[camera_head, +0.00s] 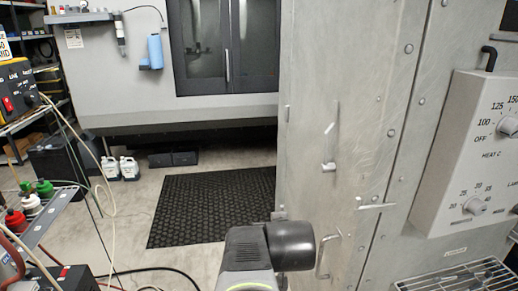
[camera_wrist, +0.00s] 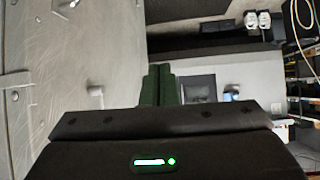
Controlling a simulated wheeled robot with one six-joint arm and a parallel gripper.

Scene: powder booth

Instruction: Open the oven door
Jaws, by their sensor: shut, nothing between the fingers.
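The oven door (camera_head: 345,90) is a worn grey metal panel, right of centre in the head view. It looks flush with the riveted oven front, though its edges are partly unclear. A metal handle (camera_head: 324,256) stands low on it, partly near my arm. Another bar-like fitting (camera_head: 329,148) sits higher up, and a small latch-like piece (camera_head: 376,206) is at the right. In the wrist view the door (camera_wrist: 60,90) fills the left side, with a fitting (camera_wrist: 96,93) on it. My gripper (camera_wrist: 158,70) has dark green fingers, shut and empty, right of that fitting and apart from it. The fingers are hidden in the head view.
A control box with dials (camera_head: 470,150) is on the oven's right, above a wire rack (camera_head: 460,278). A black mat (camera_head: 215,208) lies on the open floor. White jugs (camera_head: 120,168) stand behind. A cart with coloured bottles (camera_head: 35,205) and hoses is at the left.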

